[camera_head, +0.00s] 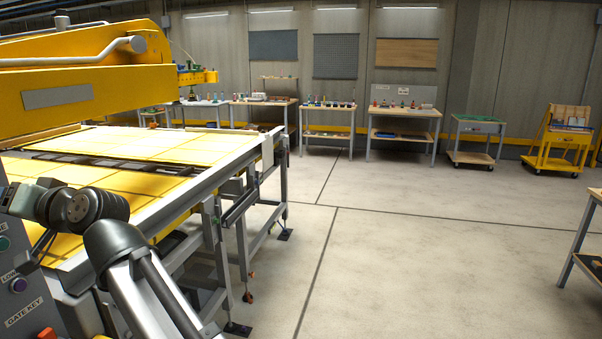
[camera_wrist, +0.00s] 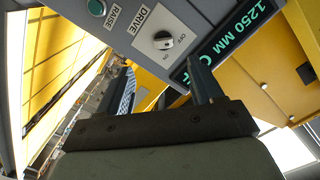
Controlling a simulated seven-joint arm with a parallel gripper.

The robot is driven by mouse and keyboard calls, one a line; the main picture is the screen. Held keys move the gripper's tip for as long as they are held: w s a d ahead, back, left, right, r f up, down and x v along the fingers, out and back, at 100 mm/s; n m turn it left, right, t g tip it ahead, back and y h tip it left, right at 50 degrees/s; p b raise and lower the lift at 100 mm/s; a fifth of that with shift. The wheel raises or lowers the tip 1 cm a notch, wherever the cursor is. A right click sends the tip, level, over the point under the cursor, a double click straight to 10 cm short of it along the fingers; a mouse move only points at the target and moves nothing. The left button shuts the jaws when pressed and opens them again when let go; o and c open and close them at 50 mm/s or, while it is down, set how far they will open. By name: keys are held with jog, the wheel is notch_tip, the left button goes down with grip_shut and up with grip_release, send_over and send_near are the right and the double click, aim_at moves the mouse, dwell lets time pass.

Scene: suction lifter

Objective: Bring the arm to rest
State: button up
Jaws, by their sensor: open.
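My arm reaches in from the bottom of the head view, and its dark wrist (camera_head: 90,205) is bent left toward a grey control panel (camera_head: 20,310). In the wrist view my gripper (camera_wrist: 163,78) is open, its fingers pointing at the panel. Nothing shows between the fingers. Ahead of them is a black rotary DRIVE knob (camera_wrist: 163,40) on a white plate marked OFF and ON. A green RAISE button (camera_wrist: 97,8) is at the upper left. A display (camera_wrist: 240,30) with green characters reading 1250 MM is at the right. I cannot tell whether a finger touches the panel.
A yellow machine beam (camera_head: 80,85) hangs over a large table with yellow panels (camera_head: 150,145) at the left. Workbenches (camera_head: 400,112) and a yellow cart (camera_head: 560,140) line the back wall. A bench (camera_head: 585,245) is at the right edge. The middle floor (camera_head: 420,250) is clear.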

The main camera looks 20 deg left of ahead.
jog(key=w+d+f+n+t+h, duration=0.1)
jog(key=w+d+f+h, duration=0.15)
jog(key=f, duration=0.75)
jog(key=w+d+f+h, duration=0.1)
jog(key=d+f+h, duration=0.3)
jog(key=f, duration=0.7)
jog(key=w+d+f+n+t+h, duration=0.1)
jog(key=w+d+f+h, duration=0.2)
jog(key=f, duration=0.7)
jog(key=w+d+f+m+h, duration=0.1)
jog(key=w+d+f+h, duration=0.25)
jog(key=d+f, duration=1)
jog(key=w+d+f+m+h, duration=0.2)
jog(key=w+d+f+h, duration=0.15)
jog(key=d+f, duration=0.95)
jog(key=s+d+f+m+g+h, duration=0.2)
jog(key=s+d+f+m+g, duration=0.1)
jog(key=d+f, duration=1.75)
jog(key=s+d+f+m+g, duration=0.2)
jog(key=s+d+f, duration=0.3)
jog(key=s+d, duration=0.3)
jog(key=s+d+f+m+g+y, duration=0.1)
jog(key=s+d+f+m+g, duration=0.2)
jog(key=s+d+f, duration=0.2)
jog(key=s+d, duration=0.3)
jog(key=d, duration=0.3)
jog(key=shift+d+f+m, duration=0.3)
jog(key=shift+d+m, duration=0.05)
jog(key=shift+m, duration=0.05)
